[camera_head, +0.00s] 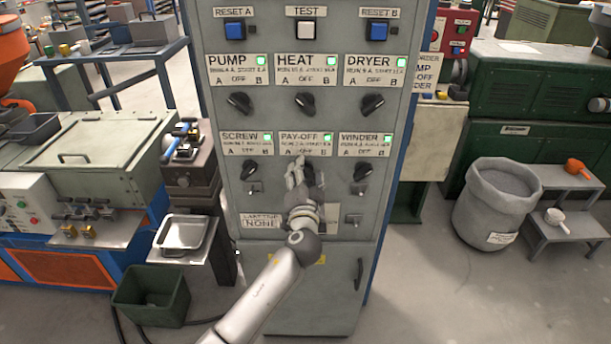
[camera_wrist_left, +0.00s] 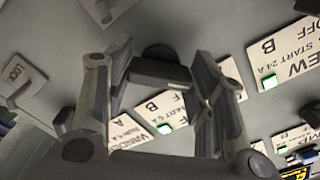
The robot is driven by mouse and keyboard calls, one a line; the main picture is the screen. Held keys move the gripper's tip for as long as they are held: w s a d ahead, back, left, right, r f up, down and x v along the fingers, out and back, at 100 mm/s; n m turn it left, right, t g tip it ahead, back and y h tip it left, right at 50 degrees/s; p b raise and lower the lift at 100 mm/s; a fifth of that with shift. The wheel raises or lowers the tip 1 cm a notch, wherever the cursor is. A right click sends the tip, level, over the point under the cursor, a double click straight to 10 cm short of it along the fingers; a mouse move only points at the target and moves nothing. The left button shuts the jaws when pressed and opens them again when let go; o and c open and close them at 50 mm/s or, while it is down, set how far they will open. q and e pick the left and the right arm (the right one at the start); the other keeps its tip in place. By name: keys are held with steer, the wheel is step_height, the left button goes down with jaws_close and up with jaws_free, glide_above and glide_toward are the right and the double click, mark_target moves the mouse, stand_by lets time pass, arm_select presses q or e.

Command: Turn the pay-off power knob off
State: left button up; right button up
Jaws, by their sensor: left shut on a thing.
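The pay-off label (camera_head: 306,143) is in the lower row of the grey control cabinet, with its green lamp lit. My left gripper (camera_head: 304,170) is in front of the panel just below this label and hides the pay-off knob in the head view. In the left wrist view, the dark pay-off knob (camera_wrist_left: 158,68) sits between the two fingers of my left gripper (camera_wrist_left: 165,75), which is shut on it. The knob's exact pointing direction cannot be told. My right gripper is not in view.
The screw knob (camera_head: 250,170) is left of my gripper and the winder knob (camera_head: 363,171) is right of it. The heat knob (camera_head: 305,104) is above. Small lock switches sit below the knobs. A green bin (camera_head: 151,296) stands on the floor at left.

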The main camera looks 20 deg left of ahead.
arm_select(q)
steer(key=shift+m, duration=0.7)
steer(key=m, duration=0.3)
steer(key=m+p, duration=0.1)
steer(key=m, duration=0.2)
steer(key=shift+m, duration=0.5)
steer(key=shift+f, duration=0.1)
steer(key=o, duration=1)
